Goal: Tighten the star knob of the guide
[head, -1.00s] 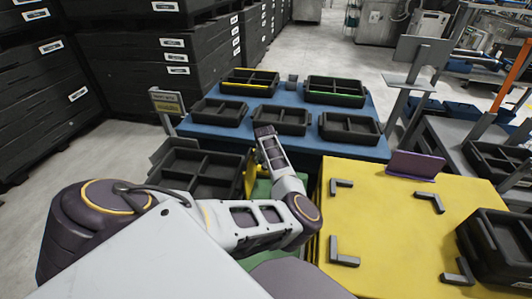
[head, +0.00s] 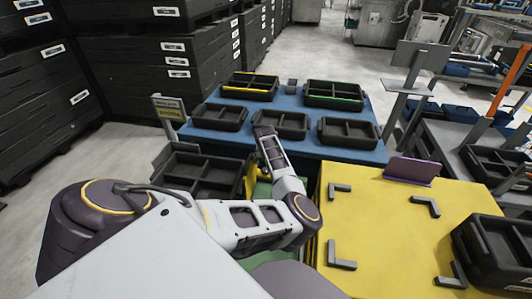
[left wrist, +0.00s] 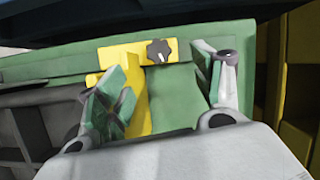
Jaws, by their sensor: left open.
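The star knob (left wrist: 158,51) is dark and lobed. In the left wrist view it sits on the yellow guide (left wrist: 120,54), which is mounted on a green surface (left wrist: 185,100). My left gripper (left wrist: 162,88) is open, with one green-padded finger on each side of the picture. The knob shows beyond the gap between the fingertips, and nothing is held. In the head view my left arm reaches over the green strip between the black bin and the yellow table, and it hides the knob. My right gripper is not in view.
A yellow table (head: 385,225) with dark corner brackets stands right of the arm. A blue table (head: 290,148) with several black trays is beyond it. A black divided bin (head: 160,180) is left of the arm. Stacked black crates stand at the back left.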

